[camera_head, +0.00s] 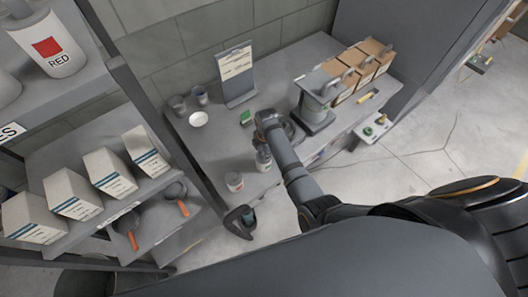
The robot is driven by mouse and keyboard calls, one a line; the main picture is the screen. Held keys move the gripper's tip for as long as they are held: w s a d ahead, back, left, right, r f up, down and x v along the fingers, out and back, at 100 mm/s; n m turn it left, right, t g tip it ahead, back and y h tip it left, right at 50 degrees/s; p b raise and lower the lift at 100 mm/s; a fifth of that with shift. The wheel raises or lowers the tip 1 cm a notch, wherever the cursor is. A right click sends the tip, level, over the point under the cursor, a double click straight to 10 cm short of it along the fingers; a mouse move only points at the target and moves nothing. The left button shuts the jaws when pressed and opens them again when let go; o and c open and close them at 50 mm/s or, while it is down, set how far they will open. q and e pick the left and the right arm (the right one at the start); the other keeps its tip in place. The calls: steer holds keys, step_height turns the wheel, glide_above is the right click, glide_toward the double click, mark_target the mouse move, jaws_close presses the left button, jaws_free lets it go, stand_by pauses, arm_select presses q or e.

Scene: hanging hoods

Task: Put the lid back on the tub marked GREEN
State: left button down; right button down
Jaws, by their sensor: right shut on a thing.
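I cannot tell whether the gripper touches the tub. A round whitish dish or lid (198,119) lies on the bench at the back left; which it is I cannot tell.
A grey device (315,105) and cartons (365,65) stand right. A large RED tub (50,45) is on the left shelf.

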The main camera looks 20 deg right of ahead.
steer(key=c, duration=0.6)
jaws_free()
steer(key=shift+c, duration=0.2)
steer(key=shift+r, duration=3.5)
jaws_close()
